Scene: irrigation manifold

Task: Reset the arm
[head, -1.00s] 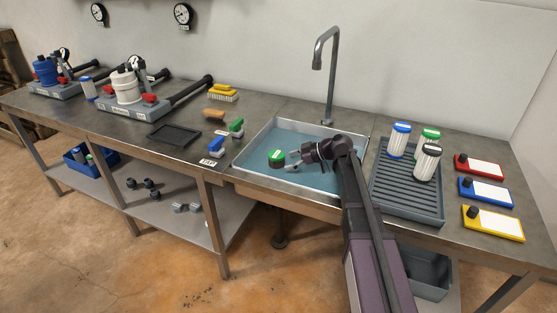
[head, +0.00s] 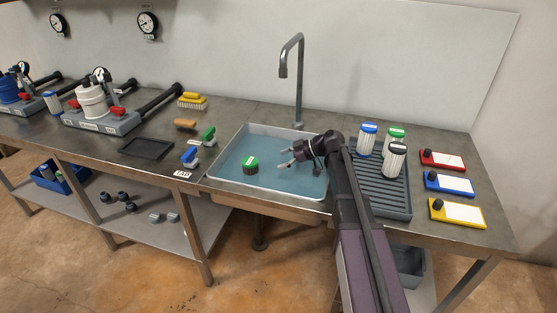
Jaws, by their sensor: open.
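My gripper (head: 290,158) is open and empty. It is over the right half of the sink basin (head: 225,163), with its fingers pointing left. A dark cylinder with a green top (head: 250,165) sits in the basin's blue water, a short way left of the fingertips and apart from them. My arm reaches in from the bottom right, across the front edge of the bench.
A ribbed grey rack (head: 398,205) right of the sink holds several filter cartridges with coloured caps. Red, blue and yellow tagged blocks (head: 450,183) lie further right. The tall faucet (head: 298,85) stands behind the basin. A black tray (head: 146,148) and valves lie left.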

